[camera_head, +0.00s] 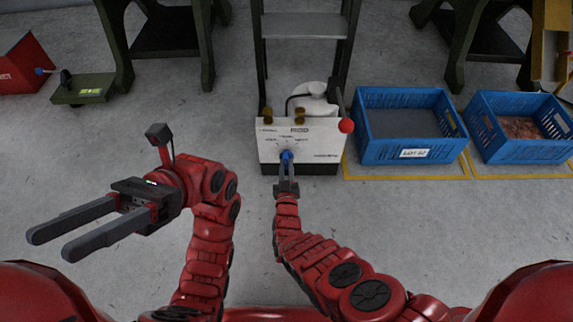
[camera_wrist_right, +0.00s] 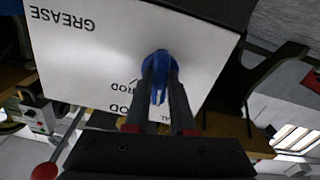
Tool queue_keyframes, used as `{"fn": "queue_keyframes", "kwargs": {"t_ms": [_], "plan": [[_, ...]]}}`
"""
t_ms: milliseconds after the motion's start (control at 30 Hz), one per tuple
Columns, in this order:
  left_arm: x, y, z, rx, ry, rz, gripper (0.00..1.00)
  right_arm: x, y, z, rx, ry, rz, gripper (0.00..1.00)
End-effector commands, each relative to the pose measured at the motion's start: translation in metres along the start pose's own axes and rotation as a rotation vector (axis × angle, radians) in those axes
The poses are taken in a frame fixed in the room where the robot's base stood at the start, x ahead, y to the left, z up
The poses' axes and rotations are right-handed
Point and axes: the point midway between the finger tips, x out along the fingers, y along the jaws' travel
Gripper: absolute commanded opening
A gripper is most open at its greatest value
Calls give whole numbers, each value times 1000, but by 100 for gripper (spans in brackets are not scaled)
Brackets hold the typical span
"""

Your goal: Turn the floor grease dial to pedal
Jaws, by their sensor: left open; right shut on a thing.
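The grease unit (camera_head: 270,145) is a white-fronted box on the floor in the middle of the head view, with printed labels around a blue dial (camera_head: 286,155). My right gripper (camera_head: 287,170) reaches the box from the front and is shut on the blue dial. In the right wrist view the dial (camera_wrist_right: 158,62) sits between the two fingers (camera_wrist_right: 160,85), and the printed word GREASE is on the panel. The fingers hide part of the dial and some labels, so its pointed setting cannot be read. My left gripper (camera_head: 62,240) is open and empty, over bare floor at the left.
A red-knobbed lever (camera_head: 346,126) stands at the box's right side. Two blue crates (camera_head: 410,155) (camera_head: 525,151) are to the right, inside yellow floor lines. A ladder-like stand (camera_head: 305,27) is behind the box. A green pedal device (camera_head: 85,90) is at the far left.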

Motion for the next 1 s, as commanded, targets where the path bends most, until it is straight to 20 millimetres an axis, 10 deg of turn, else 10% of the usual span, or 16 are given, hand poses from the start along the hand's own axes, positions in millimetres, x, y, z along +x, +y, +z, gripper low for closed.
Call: {"fn": "queue_keyframes", "kwargs": {"t_ms": [1000], "plan": [[-7,3,5,8,-45,25,50,0,0,-1,157,1,1,0]]}}
